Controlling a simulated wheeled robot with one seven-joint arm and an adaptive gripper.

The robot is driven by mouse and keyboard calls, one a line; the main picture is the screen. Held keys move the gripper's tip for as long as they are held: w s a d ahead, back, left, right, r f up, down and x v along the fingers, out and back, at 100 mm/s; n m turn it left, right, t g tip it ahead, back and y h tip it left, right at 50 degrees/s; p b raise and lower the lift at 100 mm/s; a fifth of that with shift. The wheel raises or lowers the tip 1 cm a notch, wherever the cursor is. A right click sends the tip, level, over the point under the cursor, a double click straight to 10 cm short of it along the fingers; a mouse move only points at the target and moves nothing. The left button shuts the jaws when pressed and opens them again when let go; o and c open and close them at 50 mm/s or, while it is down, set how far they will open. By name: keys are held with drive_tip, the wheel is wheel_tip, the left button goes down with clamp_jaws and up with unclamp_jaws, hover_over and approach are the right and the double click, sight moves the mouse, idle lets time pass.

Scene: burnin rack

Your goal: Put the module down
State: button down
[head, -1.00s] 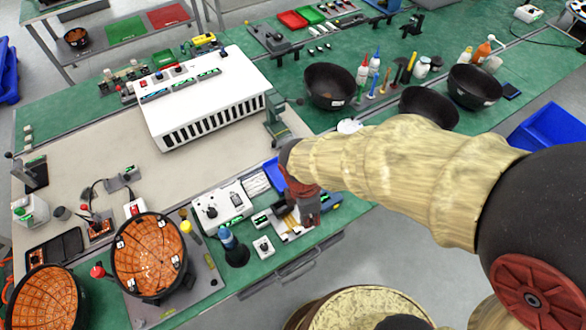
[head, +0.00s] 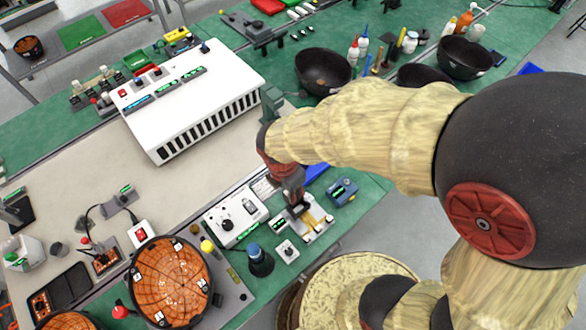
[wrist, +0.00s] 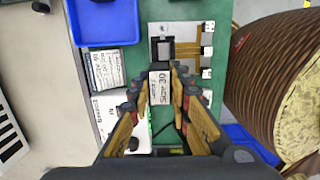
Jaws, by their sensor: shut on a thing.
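My gripper (wrist: 163,72) points down in the wrist view, its two fingers shut on the module (wrist: 161,90), a small block with a white printed label. Just beyond the module is a pale fixture plate (wrist: 187,32) with a dark square socket (wrist: 162,50) and gold strips. In the head view my gripper (head: 294,199) is low over that fixture plate (head: 316,223) near the bench's front edge. The held module is hard to make out there. I cannot tell whether its underside touches anything.
A blue tray (wrist: 105,22) and a printed card (wrist: 107,68) lie left of the fixture. A white box with a knob (head: 235,216), a small white switch box (head: 286,250) and a blue-grey device (head: 342,191) stand close by. A large round drum (wrist: 270,80) stands off the bench edge.

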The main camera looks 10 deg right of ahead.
drive_tip(key=w+f+b, duration=0.1)
drive_tip(key=w+f, duration=0.1)
drive_tip(key=w, duration=0.1)
drive_tip(key=w+d+f, duration=0.1)
drive_tip(key=w+f, duration=0.2)
drive_tip(key=w, duration=0.1)
drive_tip(key=w+d+f+b, duration=0.1)
drive_tip(key=w+f, duration=0.2)
drive_tip(key=shift+w+d+b, duration=0.1)
drive_tip(key=shift+w+b, duration=0.2)
drive_tip(key=shift+w+d+f, duration=0.1)
drive_tip(key=shift+w+f, duration=0.15)
drive_tip(key=shift+f, duration=0.2)
drive_tip(key=shift+w+f+b, duration=0.15)
drive_tip(key=shift+f+b, duration=0.6)
drive_tip(key=shift+f, duration=0.8)
drive_tip(key=shift+f, duration=0.1)
drive_tip(key=c, duration=2)
unclamp_jaws()
drive_tip(key=shift+o, duration=0.4)
wheel_tip(320, 180, up, 12)
drive_tip(key=a+p, duration=0.1)
drive_tip(key=p, duration=0.2)
drive_tip(key=shift+s, duration=0.45)
